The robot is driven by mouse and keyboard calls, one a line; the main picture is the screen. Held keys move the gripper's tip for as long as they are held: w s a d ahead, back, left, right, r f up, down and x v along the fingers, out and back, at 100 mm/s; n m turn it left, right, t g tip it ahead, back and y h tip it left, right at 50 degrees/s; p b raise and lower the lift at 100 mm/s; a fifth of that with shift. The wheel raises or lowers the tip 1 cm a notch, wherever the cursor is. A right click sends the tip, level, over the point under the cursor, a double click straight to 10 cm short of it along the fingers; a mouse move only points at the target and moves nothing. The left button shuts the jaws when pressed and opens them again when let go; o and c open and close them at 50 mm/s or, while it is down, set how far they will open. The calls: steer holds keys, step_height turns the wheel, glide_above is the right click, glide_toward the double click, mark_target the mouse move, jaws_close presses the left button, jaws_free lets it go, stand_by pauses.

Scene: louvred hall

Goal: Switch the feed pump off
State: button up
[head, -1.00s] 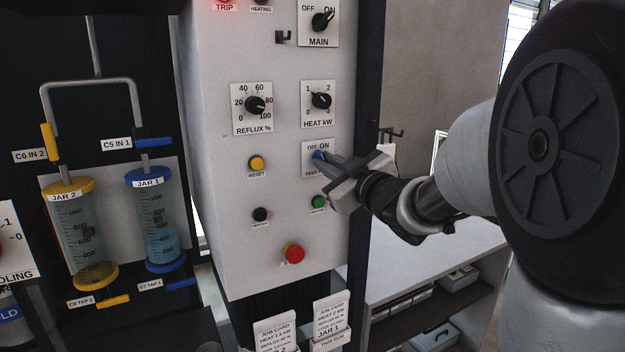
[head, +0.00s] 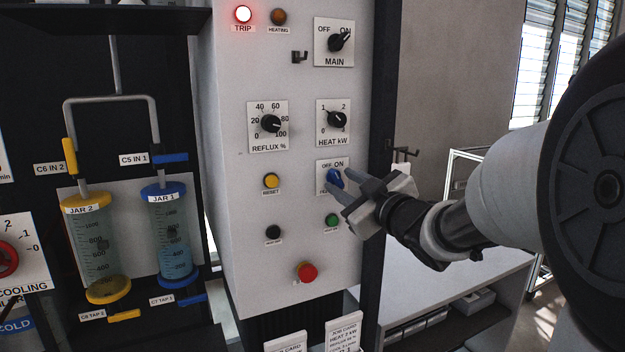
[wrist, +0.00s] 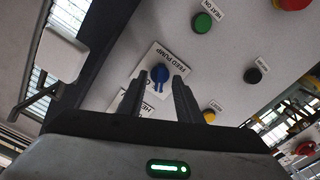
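My gripper (head: 341,182) is at the plate, coming from the right. Its two fingers (wrist: 158,84) are apart, with the knob seen between their tips and a visible gap on each side. Nothing is held.
The red TRIP lamp (head: 243,14) is lit. The MAIN knob (head: 336,42) and HEAT knob (head: 337,120) are above the switch. A green button (head: 332,220) and red button (head: 306,272) are below.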

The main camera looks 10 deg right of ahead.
steer(key=shift+v, duration=2.9)
steer(key=b+v, duration=0.1)
steer(key=v, duration=1.6)
steer(key=shift+s, duration=0.15)
steer(key=shift+r, duration=0.1)
steer(key=shift+c, duration=0.4)
